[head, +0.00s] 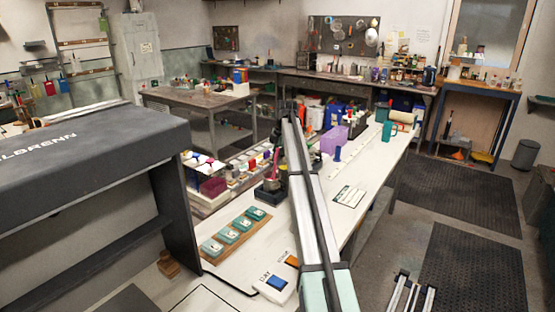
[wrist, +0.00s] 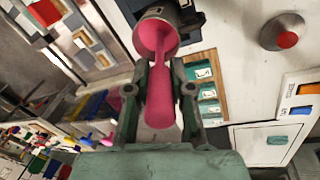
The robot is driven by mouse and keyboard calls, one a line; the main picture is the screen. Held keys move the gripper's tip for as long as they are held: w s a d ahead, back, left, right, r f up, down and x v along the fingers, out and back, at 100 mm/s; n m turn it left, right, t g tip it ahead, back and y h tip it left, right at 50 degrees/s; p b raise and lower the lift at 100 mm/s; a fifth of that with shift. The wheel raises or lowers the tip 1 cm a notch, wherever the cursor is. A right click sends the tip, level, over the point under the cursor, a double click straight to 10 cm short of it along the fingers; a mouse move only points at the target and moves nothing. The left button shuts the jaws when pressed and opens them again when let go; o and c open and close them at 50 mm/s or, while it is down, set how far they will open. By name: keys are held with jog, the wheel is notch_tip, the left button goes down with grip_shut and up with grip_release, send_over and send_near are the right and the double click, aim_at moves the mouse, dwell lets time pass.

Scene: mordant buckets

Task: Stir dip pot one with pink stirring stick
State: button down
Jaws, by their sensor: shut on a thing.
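The pink stirring stick (wrist: 160,98) lies between the two fingers of my gripper (wrist: 160,80), which is shut on it. Its far end meets the pink round opening of a grey pot (wrist: 187,16) at the top of the wrist view. I cannot tell how deep it reaches or whether it touches the pot. In the head view the pink stick (head: 276,157) stands steeply above a small dark pot (head: 271,186) on the white bench, left of my arm. My gripper is mostly hidden behind my arm there.
Teal-topped blocks on a wooden board (head: 213,246) lie in front of the pot. A purple box (head: 334,139), a blue item (head: 337,154) and a teal mug (head: 388,131) stand farther along the bench. A dark machine (head: 95,145) flanks the left.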

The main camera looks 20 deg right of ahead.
jog(key=shift+s+d+r+p, duration=0.2)
jog(key=shift+r+p, duration=0.3)
jog(key=shift+r, duration=0.95)
jog(key=shift+s+d+r+p, duration=0.1)
jog(key=shift+s+r+p, duration=0.35)
jog(key=shift+r, duration=1)
jog(key=shift+s+d+r+p, duration=0.15)
jog(key=shift+r+p, duration=0.45)
jog(key=shift+r, duration=0.95)
notch_tip(320, 180, up, 11)
jog(key=p, duration=0.3)
jog(key=shift+p, duration=0.35)
jog(key=shift+f, duration=0.2)
notch_tip(320, 180, down, 11)
jog(key=b, duration=0.3)
jog(key=shift+r+b, duration=0.1)
jog(key=shift+b, duration=0.25)
jog(key=shift+r, duration=0.15)
